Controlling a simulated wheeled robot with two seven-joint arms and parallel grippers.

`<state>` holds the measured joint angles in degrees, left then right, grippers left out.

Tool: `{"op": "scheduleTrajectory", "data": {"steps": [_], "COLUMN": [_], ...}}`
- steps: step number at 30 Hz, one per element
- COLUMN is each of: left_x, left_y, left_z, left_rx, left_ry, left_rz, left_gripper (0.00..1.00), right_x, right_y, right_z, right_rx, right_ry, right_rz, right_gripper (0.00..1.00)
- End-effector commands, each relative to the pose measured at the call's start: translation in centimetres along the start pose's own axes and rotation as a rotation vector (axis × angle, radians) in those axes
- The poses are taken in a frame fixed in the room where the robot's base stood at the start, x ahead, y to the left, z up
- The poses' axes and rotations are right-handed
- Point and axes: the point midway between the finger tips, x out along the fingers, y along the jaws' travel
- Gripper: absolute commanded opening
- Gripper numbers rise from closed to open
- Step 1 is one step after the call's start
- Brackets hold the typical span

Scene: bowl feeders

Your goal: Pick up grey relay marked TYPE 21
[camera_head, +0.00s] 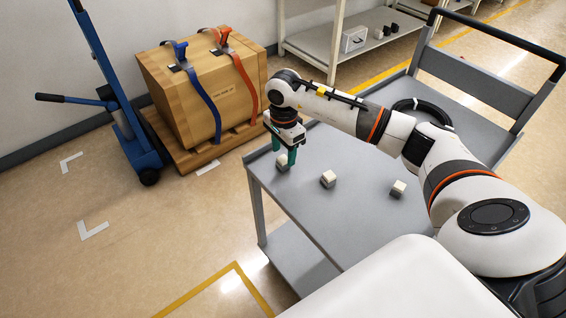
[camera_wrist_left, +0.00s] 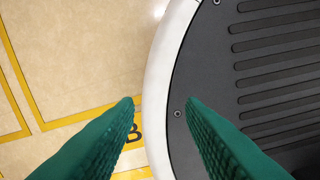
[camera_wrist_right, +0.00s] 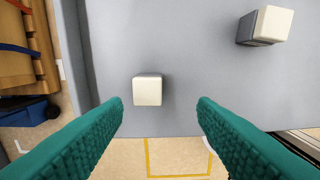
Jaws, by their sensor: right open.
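Several small relays with pale tops and grey lower bodies stand on the grey cart top. The nearest to my right gripper (camera_head: 286,158) is the left relay (camera_head: 282,163), partly behind the fingers. The middle relay (camera_head: 328,179) and the right relay (camera_head: 398,188) stand apart from it. No TYPE 21 marking is readable. In the right wrist view, my open, empty right gripper (camera_wrist_right: 160,103) has one relay (camera_wrist_right: 148,89) between and beyond its green fingertips, and another relay (camera_wrist_right: 266,25) at upper right. My left gripper (camera_wrist_left: 160,102) is open and empty over the floor and a dark ribbed surface.
The grey cart (camera_head: 360,215) has a raised rim and a push handle; a black cable coil (camera_head: 422,107) lies at its far end. A strapped wooden crate (camera_head: 205,95) on a pallet and a blue pallet jack (camera_head: 125,135) stand left. A shelf (camera_head: 365,35) is behind.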

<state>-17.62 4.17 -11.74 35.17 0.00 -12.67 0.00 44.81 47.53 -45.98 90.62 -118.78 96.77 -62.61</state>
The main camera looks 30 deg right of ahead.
Motion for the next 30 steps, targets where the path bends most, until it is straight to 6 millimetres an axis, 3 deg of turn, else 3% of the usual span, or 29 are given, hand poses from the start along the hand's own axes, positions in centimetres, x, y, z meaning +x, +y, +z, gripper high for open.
{"op": "scheduleTrajectory", "data": {"steps": [12,20,21,30], "left_x": [-0.6,-0.6,-0.6,-0.6], "left_y": [1.1,1.0,1.0,0.8], "left_z": [1.5,1.1,1.0,0.8], "left_rx": [-0.002,-0.003,-0.003,-0.003], "left_ry": [-0.024,-0.018,-0.016,-0.013], "left_rz": [0.014,0.013,0.013,0.010], "left_gripper": [0.36,0.36,0.36,0.36], "right_x": [5.0,5.4,5.4,5.4], "right_y": [0.7,0.8,0.8,0.8], "right_z": [0.5,0.5,0.5,0.5], "right_rx": [0.000,0.000,0.000,0.000], "right_ry": [0.000,-0.001,0.000,0.000], "right_rz": [-0.003,-0.001,-0.001,-0.001], "right_gripper": [0.53,0.53,0.51,0.04]}}
